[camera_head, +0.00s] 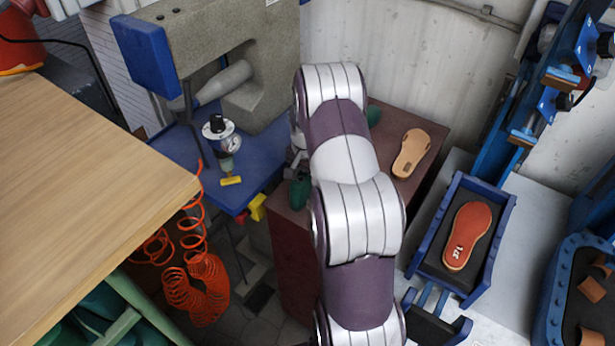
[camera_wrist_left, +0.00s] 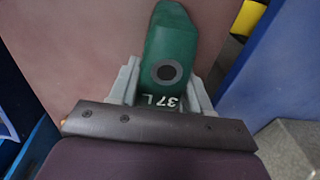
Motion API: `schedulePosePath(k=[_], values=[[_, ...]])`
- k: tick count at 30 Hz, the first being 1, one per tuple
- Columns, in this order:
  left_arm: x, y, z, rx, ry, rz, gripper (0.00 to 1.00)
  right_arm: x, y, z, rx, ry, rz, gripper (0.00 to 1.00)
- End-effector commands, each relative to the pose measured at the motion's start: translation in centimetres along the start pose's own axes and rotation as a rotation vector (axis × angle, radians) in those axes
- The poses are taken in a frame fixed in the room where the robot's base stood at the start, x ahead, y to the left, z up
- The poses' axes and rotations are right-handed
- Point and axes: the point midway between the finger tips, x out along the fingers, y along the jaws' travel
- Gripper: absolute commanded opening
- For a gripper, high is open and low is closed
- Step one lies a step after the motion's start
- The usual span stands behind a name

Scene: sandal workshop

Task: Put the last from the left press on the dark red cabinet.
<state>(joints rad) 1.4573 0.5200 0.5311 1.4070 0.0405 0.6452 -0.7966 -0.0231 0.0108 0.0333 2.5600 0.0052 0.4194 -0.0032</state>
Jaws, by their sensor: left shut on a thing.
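My left gripper (camera_head: 297,165) is at the left edge of the dark red cabinet (camera_head: 291,250), partly hidden by my own arm. It is shut on a green last (camera_head: 300,192), which is marked "37 L" and shows between the fingers in the left wrist view (camera_wrist_left: 168,50). The last is over or at the cabinet top; I cannot tell whether it touches. A second green thing (camera_head: 373,115) shows behind my arm on the cabinet's far side. A grey and blue press (camera_head: 200,50) stands at the back left. My right gripper is not in view.
A tan sole (camera_head: 411,152) lies on the cabinet's right part. A blue tray (camera_head: 497,255) with a red sole (camera_head: 467,235) stands to the right. A wooden table (camera_head: 80,190) fills the left, with an orange coiled hose (camera_head: 195,280) beside it.

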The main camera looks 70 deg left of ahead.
Motion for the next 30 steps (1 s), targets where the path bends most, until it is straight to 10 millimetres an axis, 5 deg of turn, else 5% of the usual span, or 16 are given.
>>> schedulePosePath(k=[15,16,18,30], values=[[0.6,0.0,0.0,0.000,0.002,-0.001,0.17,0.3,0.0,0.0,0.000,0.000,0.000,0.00],[0.5,0.0,0.0,0.000,0.002,-0.001,0.57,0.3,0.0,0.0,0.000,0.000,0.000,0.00],[0.5,0.0,0.0,0.000,0.001,-0.001,0.77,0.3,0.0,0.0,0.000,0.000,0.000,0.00],[-0.9,-0.1,-0.1,0.000,0.003,-0.003,0.77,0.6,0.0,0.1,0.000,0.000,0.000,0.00]])
